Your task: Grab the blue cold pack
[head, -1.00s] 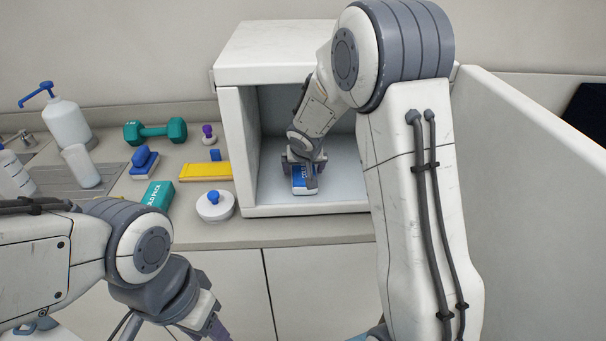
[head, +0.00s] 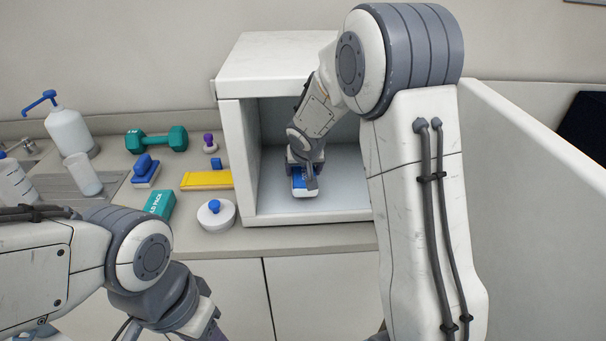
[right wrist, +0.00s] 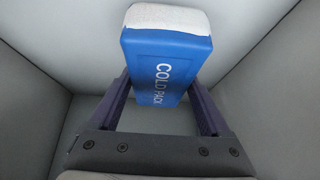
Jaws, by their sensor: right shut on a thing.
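The blue cold pack (right wrist: 165,62) has a white end and the words "COLD PACK" on its face. In the right wrist view it lies between the two fingers of my right gripper (right wrist: 160,100), which is shut on it. In the head view the blue cold pack (head: 304,188) is inside the open white cubby (head: 235,150), near its front. My right gripper (head: 303,175) reaches in from above and hides part of the pack. My left gripper (head: 215,332) is low at the bottom edge, with its fingertips cut off, so its opening cannot be told.
A teal cold pack box (head: 160,204), a white round lidded pot (head: 216,215), a yellow block (head: 207,180), a blue-handled brush (head: 145,170) and a teal dumbbell (head: 157,139) stand on the counter left of the cubby. A pump bottle (head: 69,130) stands farther left. A white panel (head: 540,190) rises at right.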

